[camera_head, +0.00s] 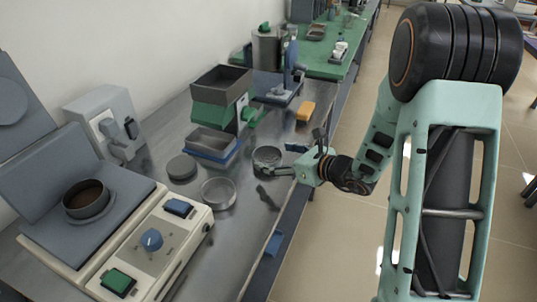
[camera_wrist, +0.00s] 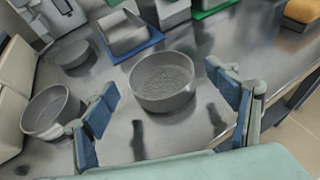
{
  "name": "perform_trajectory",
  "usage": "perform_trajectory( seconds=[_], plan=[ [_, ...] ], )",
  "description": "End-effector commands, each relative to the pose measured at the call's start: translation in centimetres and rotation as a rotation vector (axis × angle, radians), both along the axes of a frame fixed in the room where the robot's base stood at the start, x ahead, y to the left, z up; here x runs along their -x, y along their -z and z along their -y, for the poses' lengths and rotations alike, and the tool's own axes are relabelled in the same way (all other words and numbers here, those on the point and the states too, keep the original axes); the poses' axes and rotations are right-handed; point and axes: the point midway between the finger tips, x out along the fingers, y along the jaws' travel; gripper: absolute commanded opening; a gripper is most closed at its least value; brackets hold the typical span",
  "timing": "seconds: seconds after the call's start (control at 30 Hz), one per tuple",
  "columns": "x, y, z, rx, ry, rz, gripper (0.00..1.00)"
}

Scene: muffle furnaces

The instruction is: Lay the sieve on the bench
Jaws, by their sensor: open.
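A round grey metal sieve (camera_head: 268,155) with a speckled, mesh-like inside rests upright on the metal bench (camera_head: 245,215). In the wrist view the sieve (camera_wrist: 163,82) sits ahead of and between the spread blue fingertips, with clear gaps on both sides. My gripper (camera_head: 292,157) is open and empty at the bench's right edge, just right of the sieve. The two fingers also show in the wrist view (camera_wrist: 168,98); dark reflections of them lie on the bench, and I cannot tell their exact height.
A similar round pan (camera_head: 218,193) and a flat grey disc (camera_head: 181,167) are left of the sieve. A tray on a blue base (camera_head: 212,141), a green balance-like device (camera_head: 222,112) and a yellow block (camera_head: 306,111) stand behind. A heater unit (camera_head: 150,245) fills the front left.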

Motion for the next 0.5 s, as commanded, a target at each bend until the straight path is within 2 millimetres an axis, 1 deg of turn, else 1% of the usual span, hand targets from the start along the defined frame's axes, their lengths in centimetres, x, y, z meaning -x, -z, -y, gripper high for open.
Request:
perform_trajectory(
  seconds=[0.03, 0.2, 0.33, 0.5],
  plan=[
    [0.7, -0.7, 1.0, -0.001, 0.005, 0.002, 0.8],
    [3.0, -2.1, 3.5, -0.001, 0.004, 0.002, 0.8],
    [4.2, -2.8, 4.8, 0.0, 0.003, 0.002, 0.8],
    [5.1, -3.2, 5.6, 0.0, 0.001, 0.001, 0.8]
  ],
)
